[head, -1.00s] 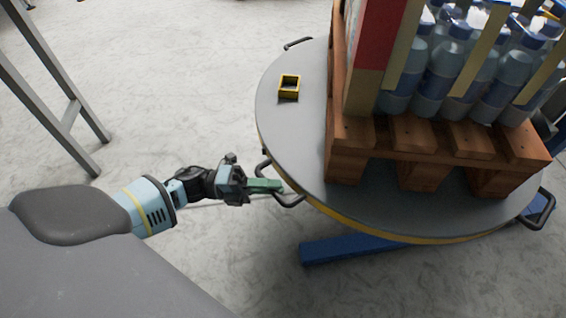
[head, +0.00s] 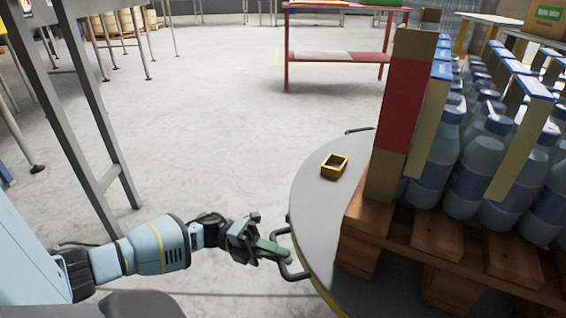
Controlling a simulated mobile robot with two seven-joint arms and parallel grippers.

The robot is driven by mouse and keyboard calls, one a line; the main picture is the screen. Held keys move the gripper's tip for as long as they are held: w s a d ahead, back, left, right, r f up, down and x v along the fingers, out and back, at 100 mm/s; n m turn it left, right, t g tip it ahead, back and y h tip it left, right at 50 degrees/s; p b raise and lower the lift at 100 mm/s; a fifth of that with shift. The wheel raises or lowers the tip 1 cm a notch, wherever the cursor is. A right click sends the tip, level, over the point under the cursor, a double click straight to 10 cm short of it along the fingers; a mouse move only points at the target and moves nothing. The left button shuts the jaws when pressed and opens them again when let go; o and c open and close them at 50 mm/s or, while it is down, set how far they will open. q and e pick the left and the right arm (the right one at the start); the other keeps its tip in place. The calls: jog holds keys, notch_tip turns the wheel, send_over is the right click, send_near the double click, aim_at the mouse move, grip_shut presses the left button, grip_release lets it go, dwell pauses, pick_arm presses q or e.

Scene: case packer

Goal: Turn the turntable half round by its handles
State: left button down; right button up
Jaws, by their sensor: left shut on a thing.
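The round grey turntable (head: 312,212) with a yellow edge fills the lower right of the head view. It bears a wooden pallet (head: 352,245) loaded with bottles. A dark handle (head: 293,273) sticks out from its near left rim. My left gripper (head: 283,255) is shut on this handle, with its green fingers at the bar. Another handle (head: 358,130) shows at the far rim. The turntable's right side is out of view or hidden by the load. My right gripper is not in view.
A small yellow square frame (head: 334,165) lies on the turntable beside the pallet. Grey metal legs (head: 105,150) stand at the left. A red table (head: 340,52) stands at the back. The floor between is clear.

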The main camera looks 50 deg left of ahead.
pick_arm(q)
jog(key=shift+s+d+f, duration=0.1)
jog(key=c, duration=1.4)
grip_release()
jog(key=r+v, duration=0.1)
jog(key=v, duration=0.6)
jog(key=shift+a+f, duration=0.4)
jog(key=shift+f, duration=0.05)
jog(key=shift+s, duration=0.1)
